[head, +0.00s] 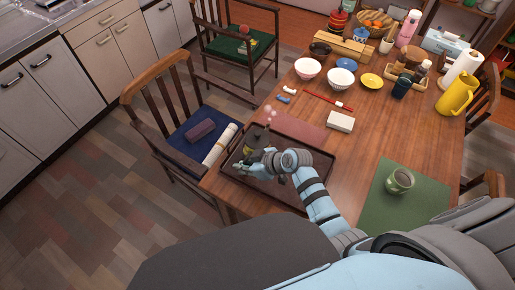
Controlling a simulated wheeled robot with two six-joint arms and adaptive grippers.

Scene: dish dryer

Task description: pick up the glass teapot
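A dark tray (311,158) lies near the left corner of the wooden table. A small dark, partly see-through vessel (258,138) stands in it with a yellowish part low on its left. It may be the glass teapot, but it is too small and too covered to be sure. My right gripper (256,166) reaches over the tray from the lower right, right up against the near side of this vessel. The fingers are small and overlap the vessel, so I cannot tell whether they grip it. My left gripper is out of view.
A green cup (399,181) stands on a green mat (385,215) to the right. A chair (166,95) borders the table's left side.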

